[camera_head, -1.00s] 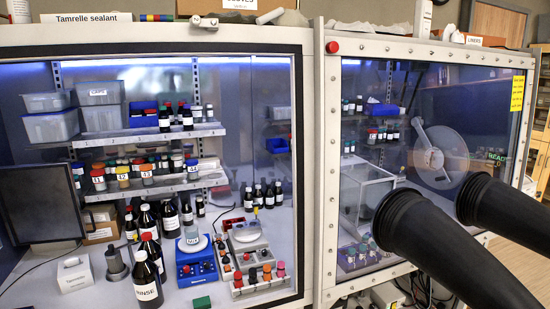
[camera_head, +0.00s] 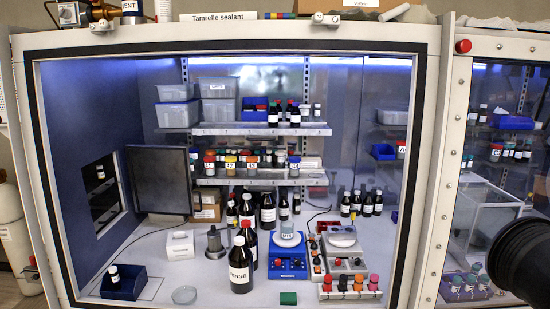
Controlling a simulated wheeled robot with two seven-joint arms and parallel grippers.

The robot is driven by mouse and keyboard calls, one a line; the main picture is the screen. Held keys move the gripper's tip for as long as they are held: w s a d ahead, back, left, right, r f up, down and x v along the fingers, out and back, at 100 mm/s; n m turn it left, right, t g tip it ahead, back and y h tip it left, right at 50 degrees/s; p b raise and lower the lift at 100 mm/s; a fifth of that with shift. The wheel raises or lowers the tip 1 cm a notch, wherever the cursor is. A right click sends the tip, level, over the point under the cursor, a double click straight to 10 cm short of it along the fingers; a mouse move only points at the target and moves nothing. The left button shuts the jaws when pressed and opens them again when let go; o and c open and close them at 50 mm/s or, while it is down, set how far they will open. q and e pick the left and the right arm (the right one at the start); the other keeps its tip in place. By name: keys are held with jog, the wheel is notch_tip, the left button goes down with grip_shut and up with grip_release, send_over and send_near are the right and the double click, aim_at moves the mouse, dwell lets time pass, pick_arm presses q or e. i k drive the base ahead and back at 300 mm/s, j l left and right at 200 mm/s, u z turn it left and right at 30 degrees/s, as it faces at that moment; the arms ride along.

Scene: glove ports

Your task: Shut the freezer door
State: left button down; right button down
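In the head view, a dark rectangular opening (camera_head: 103,193) is set in the left inner wall of the glovebox, with small items on shelves inside. It looks like the freezer. A flat dark grey panel (camera_head: 160,180) stands out from that wall beside the opening's far edge. It looks like the freezer door, standing open. Its hinge cannot be made out clearly. Neither of my grippers shows in the view.
A blue bin (camera_head: 123,283) with a small bottle sits on the floor below the opening. A white box (camera_head: 180,245), a grey metal stand (camera_head: 214,243) and a RINSE bottle (camera_head: 240,266) stand right of it. A black glove sleeve (camera_head: 521,256) juts out at far right.

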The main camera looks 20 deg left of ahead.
aim_at(160, 178)
jog(key=i+j+u, duration=0.2)
jog(key=i+j, duration=0.15)
jog(key=i+j+u, duration=0.2)
jog(key=i, duration=0.25)
jog(key=j, duration=0.1)
